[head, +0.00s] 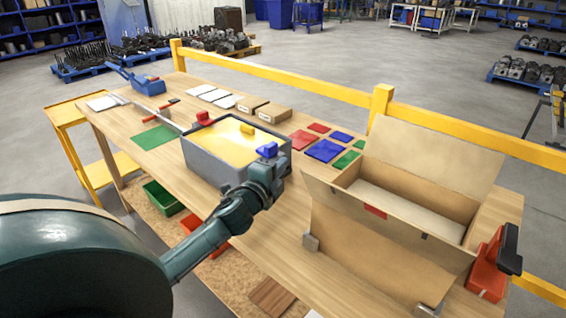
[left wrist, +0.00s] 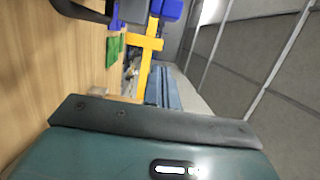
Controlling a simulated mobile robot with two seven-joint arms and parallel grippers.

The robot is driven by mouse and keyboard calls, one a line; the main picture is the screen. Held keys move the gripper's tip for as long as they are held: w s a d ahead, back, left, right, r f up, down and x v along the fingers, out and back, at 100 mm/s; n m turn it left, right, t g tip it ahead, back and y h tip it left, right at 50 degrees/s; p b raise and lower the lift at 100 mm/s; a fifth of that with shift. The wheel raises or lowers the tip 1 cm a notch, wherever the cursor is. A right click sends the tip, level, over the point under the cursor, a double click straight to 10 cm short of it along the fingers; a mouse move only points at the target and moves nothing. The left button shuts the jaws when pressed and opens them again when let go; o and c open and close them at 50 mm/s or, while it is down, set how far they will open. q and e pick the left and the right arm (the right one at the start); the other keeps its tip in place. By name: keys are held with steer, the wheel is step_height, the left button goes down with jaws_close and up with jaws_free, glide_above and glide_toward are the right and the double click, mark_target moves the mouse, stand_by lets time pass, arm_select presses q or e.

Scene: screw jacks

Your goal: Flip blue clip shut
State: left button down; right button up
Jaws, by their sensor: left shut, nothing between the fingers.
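The blue clip (head: 267,150) sits at the near right rim of a grey box (head: 205,163) with a yellow top surface. A red clip (head: 204,118) and a yellow clip (head: 247,129) are on the same box. My left gripper (head: 272,172) is shut and empty, beside the box's near right corner and just below the blue clip. Whether it touches the clip is unclear. In the left wrist view, blue parts (left wrist: 168,10) show at the top edge, cut off by the frame. My right gripper is not in view.
An open cardboard box (head: 385,235) stands to the right, with a red and black tool (head: 492,265) beyond it. A yellow rail (head: 280,75) runs along the back. A green mat (head: 155,140) lies at left.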

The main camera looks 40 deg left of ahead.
arm_select(q)
steer(key=s, duration=0.7)
steer(key=shift+s+d+b, duration=0.2)
steer(key=shift+d+b, duration=0.1)
steer(key=shift+b, duration=0.1)
steer(key=shift+f, duration=0.1)
